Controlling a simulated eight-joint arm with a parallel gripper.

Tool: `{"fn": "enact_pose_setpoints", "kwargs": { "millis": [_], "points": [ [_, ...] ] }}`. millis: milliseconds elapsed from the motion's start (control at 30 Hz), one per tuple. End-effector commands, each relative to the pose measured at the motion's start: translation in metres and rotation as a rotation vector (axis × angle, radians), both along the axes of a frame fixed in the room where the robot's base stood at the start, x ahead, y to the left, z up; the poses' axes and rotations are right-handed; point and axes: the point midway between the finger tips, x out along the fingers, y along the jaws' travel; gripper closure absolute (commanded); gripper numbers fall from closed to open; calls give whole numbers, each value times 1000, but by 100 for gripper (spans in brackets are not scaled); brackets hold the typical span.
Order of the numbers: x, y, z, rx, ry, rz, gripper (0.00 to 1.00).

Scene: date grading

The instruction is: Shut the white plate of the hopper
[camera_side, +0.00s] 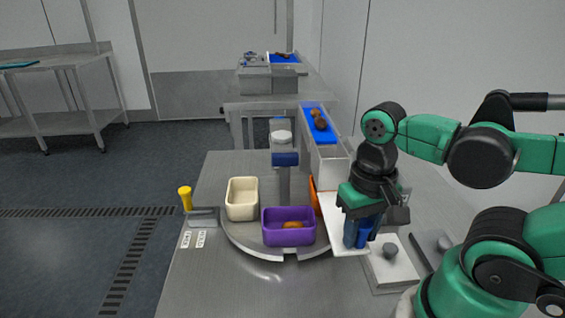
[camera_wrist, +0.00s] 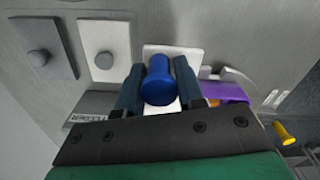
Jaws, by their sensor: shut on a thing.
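My gripper (camera_side: 358,238) points down at the right of the table. It is shut on a blue knob (camera_wrist: 158,82), which stands between its two dark fingers in the wrist view. The knob is over the white plate (camera_side: 338,222), a flat sheet sticking out beside the bins. The plate also shows behind the knob in the wrist view (camera_wrist: 182,52). My fingers hide where knob and plate meet. My gripper and wrist cover most of the hopper, so I cannot tell how far the plate is open.
A purple bin (camera_side: 289,240) holding brownish-orange dates and a cream bin (camera_side: 242,212) stand on a round turntable. An orange bin (camera_side: 315,197) is partly hidden. A blue belt (camera_side: 318,124) carries dates behind. A pale plate with a grey knob (camera_side: 389,250) lies near my gripper. A yellow-topped handle (camera_side: 185,197) stands left.

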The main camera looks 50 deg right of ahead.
Motion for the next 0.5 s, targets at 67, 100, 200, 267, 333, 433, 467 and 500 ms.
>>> {"fn": "enact_pose_setpoints", "kwargs": {
  "millis": [67, 100, 200, 267, 333, 433, 467, 500],
  "points": [
    [0, 0, 0, 0, 0, 0, 100],
    [0, 0, 0, 0, 0, 0, 100],
    [0, 0, 1, 0, 0, 0, 100],
    [0, 0, 1, 0, 0, 0, 100],
    [0, 0, 1, 0, 0, 0, 100],
    [2, -2, 1, 0, 0, -1, 100],
    [4, -3, 2, 0, 0, -2, 100],
    [7, -5, 2, 1, 0, -3, 100]
  ]
}}
